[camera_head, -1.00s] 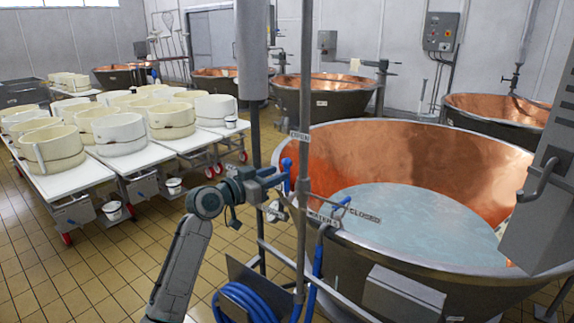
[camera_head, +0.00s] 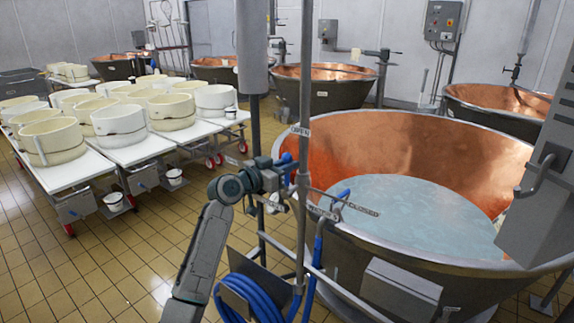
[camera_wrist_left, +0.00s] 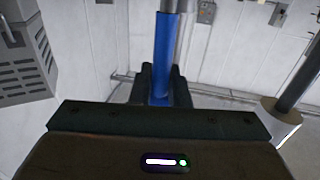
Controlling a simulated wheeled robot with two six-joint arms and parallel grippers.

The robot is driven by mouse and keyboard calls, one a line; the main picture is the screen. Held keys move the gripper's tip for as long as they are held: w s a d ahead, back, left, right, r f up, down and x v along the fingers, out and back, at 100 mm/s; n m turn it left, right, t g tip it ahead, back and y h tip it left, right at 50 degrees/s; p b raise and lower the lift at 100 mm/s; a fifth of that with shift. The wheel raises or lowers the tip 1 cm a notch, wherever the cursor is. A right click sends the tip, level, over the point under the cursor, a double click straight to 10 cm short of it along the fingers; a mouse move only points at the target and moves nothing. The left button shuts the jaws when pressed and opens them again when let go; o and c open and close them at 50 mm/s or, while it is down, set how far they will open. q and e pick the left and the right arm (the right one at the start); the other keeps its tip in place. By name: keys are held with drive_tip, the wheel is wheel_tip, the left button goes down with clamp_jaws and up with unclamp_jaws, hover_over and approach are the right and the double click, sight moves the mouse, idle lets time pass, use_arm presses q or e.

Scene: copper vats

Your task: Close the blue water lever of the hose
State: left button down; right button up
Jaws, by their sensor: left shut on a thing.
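The blue water lever (camera_head: 287,158) stands by the vertical metal pipe, just below the OPEN sign (camera_head: 300,131). The CLOSED sign (camera_head: 361,208) is lower and to the right, near the vat's rim. My left gripper (camera_head: 281,169) is at the lever, left of the pipe, and partly hides it. In the left wrist view the blue lever (camera_wrist_left: 165,50) stands upright between the two dark fingers (camera_wrist_left: 162,85), which are shut on it. The blue hose (camera_head: 250,297) hangs coiled below. My right gripper is not in view.
A large copper vat (camera_head: 400,128) holding pale liquid is right of the pipe. A grey box (camera_head: 402,292) is at its front. White tables (camera_head: 90,170) with several round moulds are at the left. Tiled floor is free between tables and my left arm.

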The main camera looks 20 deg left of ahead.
use_arm(q)
drive_tip(key=shift+r, duration=0.15)
drive_tip(key=shift+s+d+m+b, duration=0.2)
drive_tip(key=shift+d+m+b, duration=0.2)
drive_tip(key=shift+m+b, duration=0.35)
use_arm(e)
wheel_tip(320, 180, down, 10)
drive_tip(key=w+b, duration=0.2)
drive_tip(key=b, duration=0.8)
use_arm(q)
drive_tip(key=s+d+f+m+y+b, duration=0.2)
drive_tip(key=d+f+m, duration=0.6)
drive_tip(key=m, duration=0.6)
drive_tip(key=shift+s+f+g+y, duration=0.3)
drive_tip(key=shift+s+f+y, duration=0.15)
drive_tip(key=shift+f+y, duration=0.5)
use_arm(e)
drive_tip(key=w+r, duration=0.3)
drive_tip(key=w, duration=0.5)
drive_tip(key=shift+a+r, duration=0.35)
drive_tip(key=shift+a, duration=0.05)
use_arm(q)
drive_tip(key=shift+f+m, duration=0.15)
drive_tip(key=shift+m, duration=0.1)
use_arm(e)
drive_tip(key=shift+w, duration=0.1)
